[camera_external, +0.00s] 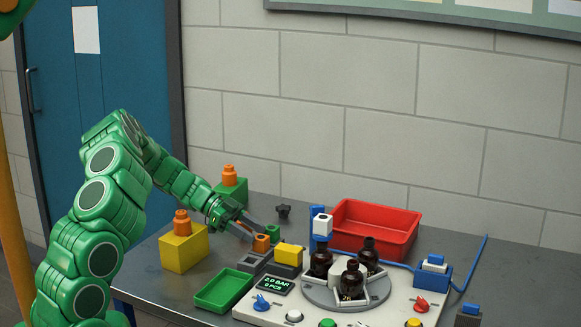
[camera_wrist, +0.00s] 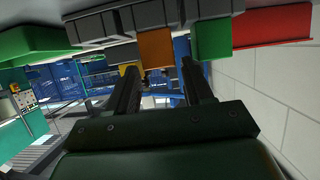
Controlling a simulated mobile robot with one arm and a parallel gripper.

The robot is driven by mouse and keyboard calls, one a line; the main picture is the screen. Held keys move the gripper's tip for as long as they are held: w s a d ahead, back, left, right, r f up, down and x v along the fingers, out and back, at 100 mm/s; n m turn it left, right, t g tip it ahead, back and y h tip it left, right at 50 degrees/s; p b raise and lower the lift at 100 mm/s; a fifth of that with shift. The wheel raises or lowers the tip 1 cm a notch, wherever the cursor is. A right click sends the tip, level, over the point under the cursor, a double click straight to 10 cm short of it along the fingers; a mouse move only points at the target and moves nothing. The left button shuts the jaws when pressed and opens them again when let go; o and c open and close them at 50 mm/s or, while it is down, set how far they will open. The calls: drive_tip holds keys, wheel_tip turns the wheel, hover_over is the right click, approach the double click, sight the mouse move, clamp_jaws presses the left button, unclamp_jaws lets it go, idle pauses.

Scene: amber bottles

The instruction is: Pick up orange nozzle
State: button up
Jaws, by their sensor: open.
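A small orange piece (camera_external: 261,243), which looks like the orange nozzle, sits on a grey block beside a small green piece (camera_external: 272,232). It also shows in the wrist view as an orange block (camera_wrist: 155,49), just beyond the fingertips, with the green piece (camera_wrist: 212,38) to its right. My gripper (camera_external: 254,231) is open, its fingers reaching down close to the orange piece. In the wrist view its two fingers (camera_wrist: 160,68) stand apart with nothing between them. Contact with the orange piece cannot be told.
Stepped orange pieces stand on a yellow block (camera_external: 184,251) and a green block (camera_external: 234,190). A green tray (camera_external: 222,290), a red bin (camera_external: 373,228) and a turntable (camera_external: 318,294) with dark amber bottles (camera_external: 352,280) are to the front and right. A small black knob (camera_external: 283,210) lies behind.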

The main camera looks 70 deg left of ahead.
sight(259, 237)
drive_tip(key=shift+w+d+f, duration=0.35)
drive_tip(key=shift+f, duration=0.15)
drive_tip(key=shift+w+d+f, duration=0.3)
drive_tip(key=shift+f, duration=0.2)
drive_tip(key=shift+w+d+f, duration=0.2)
drive_tip(key=shift+w+d, duration=0.1)
drive_tip(key=shift+w, duration=0.05)
drive_tip(key=c, duration=0.7)
